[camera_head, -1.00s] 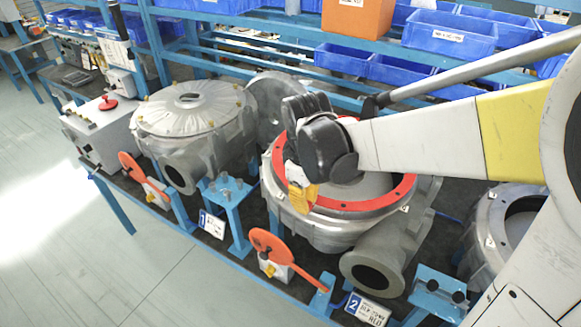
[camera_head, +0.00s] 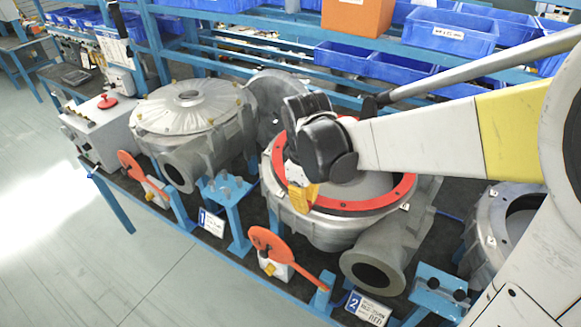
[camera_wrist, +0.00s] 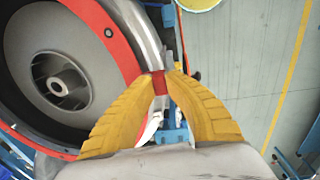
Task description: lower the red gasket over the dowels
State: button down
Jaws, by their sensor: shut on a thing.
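The red gasket (camera_head: 372,204) is a flat ring over the open grey blower housing (camera_head: 322,232) marked 2. It also shows in the wrist view (camera_wrist: 101,37), where the housing's round cavity and a metal hub (camera_wrist: 62,86) lie inside it. My gripper (camera_head: 302,196) has yellow fingers, which are shut on a red tab at the gasket's rim (camera_wrist: 158,84). The ring looks close to the housing rim; I cannot tell whether it touches. A small dark hole (camera_wrist: 108,33) shows in the ring. My arm and gripper hide the ring's far side. I cannot make out the dowels clearly.
Another open housing (camera_head: 508,225) is at the right. Blue bins (camera_head: 450,32) line the shelf behind. Open floor lies at the left.

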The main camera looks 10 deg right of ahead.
jog(key=shift+f+b, duration=0.5)
jog(key=shift+f, duration=0.05)
dwell(0.6)
jog(key=c, duration=1.4)
grip_release()
jog(key=shift+c, duration=0.2)
jog(key=shift+r, duration=0.15)
notch_tip(320, 180, up, 12)
jog(key=shift+s+a, duration=0.3)
jog(key=shift+s, duration=0.05)
jog(key=shift+f, duration=0.2)
